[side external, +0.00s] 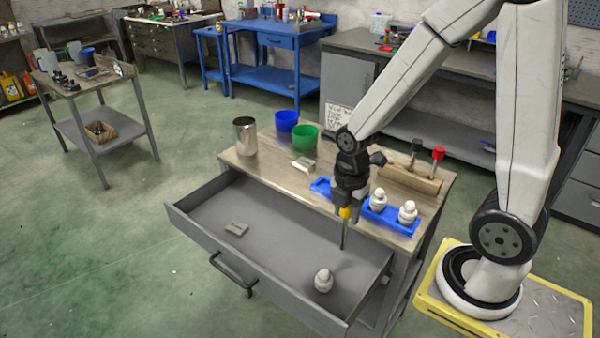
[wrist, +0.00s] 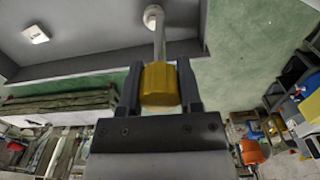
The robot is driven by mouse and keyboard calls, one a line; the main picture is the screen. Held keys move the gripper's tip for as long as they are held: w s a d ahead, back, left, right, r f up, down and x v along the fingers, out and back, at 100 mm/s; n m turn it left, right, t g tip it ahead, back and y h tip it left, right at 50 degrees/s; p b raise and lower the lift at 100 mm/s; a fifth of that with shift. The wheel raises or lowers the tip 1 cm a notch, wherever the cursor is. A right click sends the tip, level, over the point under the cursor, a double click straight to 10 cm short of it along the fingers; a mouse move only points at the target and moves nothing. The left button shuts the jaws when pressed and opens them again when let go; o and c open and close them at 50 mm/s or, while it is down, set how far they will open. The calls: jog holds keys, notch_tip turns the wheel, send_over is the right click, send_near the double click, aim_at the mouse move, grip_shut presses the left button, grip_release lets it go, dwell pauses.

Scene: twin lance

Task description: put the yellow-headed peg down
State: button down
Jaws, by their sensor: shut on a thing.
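The yellow-headed peg (side external: 345,213) hangs from my gripper (side external: 349,201), head up and shaft pointing down. It is over the open drawer (side external: 195,217), near the drawer's tabletop side. In the wrist view the yellow head (wrist: 160,84) sits between the two dark fingers of my gripper (wrist: 160,88), which are shut on it. The shaft extends away towards the drawer. I cannot tell whether its tip touches the drawer floor.
In the drawer lie a white knobbed piece (side external: 323,280) and a small grey block (side external: 236,229). On the tabletop are a blue tray (side external: 403,225) with white pieces, a wooden block (side external: 408,180) holding red- and dark-headed pegs, a metal cup (side external: 245,136), and green (side external: 305,137) and blue (side external: 286,121) bins.

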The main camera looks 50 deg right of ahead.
jog(key=shift+s+a+f, duration=0.1)
jog(key=shift+s+a, duration=0.4)
jog(key=shift+s, duration=0.05)
jog(key=shift+w, duration=0.1)
jog(key=w+d+f, duration=0.1)
jog(key=w+f, duration=0.8)
jog(key=w, duration=0.4)
jog(key=shift+w+f, duration=0.15)
jog(key=shift+f, duration=0.05)
jog(key=shift+w+f, duration=0.15)
jog(key=shift+f, duration=0.75)
jog(key=shift+w+f, duration=0.1)
jog(key=shift+f, duration=0.8)
